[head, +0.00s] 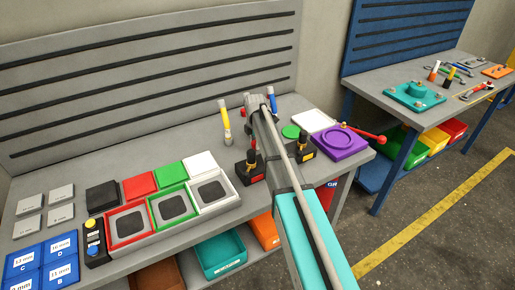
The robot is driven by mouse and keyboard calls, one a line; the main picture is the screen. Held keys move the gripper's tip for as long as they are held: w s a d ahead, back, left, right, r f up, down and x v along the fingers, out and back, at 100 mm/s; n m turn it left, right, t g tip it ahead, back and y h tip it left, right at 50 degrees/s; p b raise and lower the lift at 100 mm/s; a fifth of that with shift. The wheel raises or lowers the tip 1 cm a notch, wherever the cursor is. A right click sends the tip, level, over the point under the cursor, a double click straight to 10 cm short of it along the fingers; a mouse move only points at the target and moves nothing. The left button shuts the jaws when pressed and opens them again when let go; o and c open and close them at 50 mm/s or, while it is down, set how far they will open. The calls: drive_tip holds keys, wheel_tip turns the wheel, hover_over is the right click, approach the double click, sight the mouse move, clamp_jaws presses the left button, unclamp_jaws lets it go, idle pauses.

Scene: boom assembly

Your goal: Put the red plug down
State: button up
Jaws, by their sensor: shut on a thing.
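My arm reaches from the bottom right up over the grey bench, and its grey end section hides part of the bench. I cannot make out my gripper's fingers; they seem hidden behind the arm. No red plug shows clearly. A black block with a red label (250,179) stands just left of the arm, with a small black and gold upright part on it. A similar black block with an orange label (307,157) stands right of the arm.
A purple fixture (352,146) with a red handle (368,135) sits at the bench's right end. Red, green and white framed trays (127,242) stand in front on the left. A yellow-handled tool (226,122) stands behind. A second bench (372,82) is at right.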

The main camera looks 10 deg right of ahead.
sight(255, 142)
drive_tip(key=shift+f, duration=0.45)
drive_tip(key=shift+f+b, duration=0.2)
drive_tip(key=shift+b, duration=0.2)
drive_tip(key=o, duration=0.8)
drive_tip(key=shift+r, duration=0.1)
drive_tip(key=shift+r+p, duration=0.15)
drive_tip(key=shift+p, duration=0.15)
wheel_tip(255, 142, up, 12)
drive_tip(key=p, duration=1.2)
drive_tip(key=shift+s, duration=0.1)
